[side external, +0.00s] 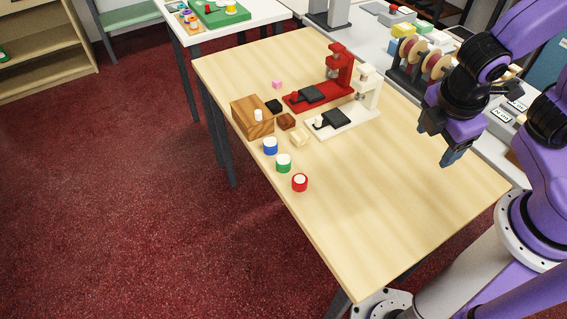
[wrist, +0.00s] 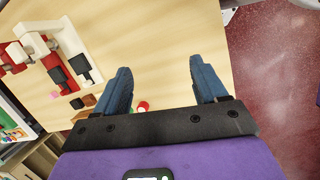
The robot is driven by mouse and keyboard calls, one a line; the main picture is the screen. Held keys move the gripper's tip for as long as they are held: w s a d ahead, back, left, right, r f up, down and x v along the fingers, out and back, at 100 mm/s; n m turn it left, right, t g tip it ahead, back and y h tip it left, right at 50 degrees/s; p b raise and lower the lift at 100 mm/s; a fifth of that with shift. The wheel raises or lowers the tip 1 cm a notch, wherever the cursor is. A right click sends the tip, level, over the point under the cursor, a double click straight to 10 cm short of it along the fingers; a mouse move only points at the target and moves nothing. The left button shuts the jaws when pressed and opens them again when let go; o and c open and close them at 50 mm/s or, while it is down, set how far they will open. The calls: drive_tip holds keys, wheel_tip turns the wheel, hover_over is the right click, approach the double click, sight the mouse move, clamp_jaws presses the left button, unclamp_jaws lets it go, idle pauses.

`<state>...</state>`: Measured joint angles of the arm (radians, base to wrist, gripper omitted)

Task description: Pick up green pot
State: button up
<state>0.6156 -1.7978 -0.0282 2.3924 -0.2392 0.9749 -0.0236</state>
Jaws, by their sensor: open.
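The green pot (side external: 283,163), a small green cylinder with a white top, stands on the wooden table (side external: 400,200) near its left edge. It is in a row between the blue pot (side external: 270,146) and the red pot (side external: 300,183). My gripper (side external: 447,158) is open and empty above the right part of the table, well to the right of the green pot. In the wrist view, the blue fingers (wrist: 161,70) are spread apart over bare tabletop. The red pot (wrist: 142,106) shows between them near the gripper body, with only a sliver of green beside it.
A brown wooden block (side external: 253,117), a black cube (side external: 274,106), a brown cube (side external: 287,121) and a cream piece (side external: 299,137) sit beyond the pots. A red stand (side external: 330,87) and a white stand (side external: 350,115) are behind. The table's near right is clear.

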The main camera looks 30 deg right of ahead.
drive_tip(key=w+a+f+n+t+h, duration=0.3)
drive_tip(key=w+a+n, duration=0.1)
drive_tip(key=w+a, duration=0.15)
drive_tip(key=n+t, duration=0.8)
drive_tip(key=n, duration=0.4)
approach(284, 161)
drive_tip(key=x, duration=0.3)
drive_tip(key=shift+d+f, duration=0.1)
drive_tip(key=shift+d, duration=0.2)
drive_tip(key=shift+y, duration=0.4)
drive_tip(key=shift+x, duration=2.7)
drive_tip(key=shift+w+a, duration=0.1)
drive_tip(key=shift+a, duration=0.1)
drive_tip(key=c, duration=1.1)
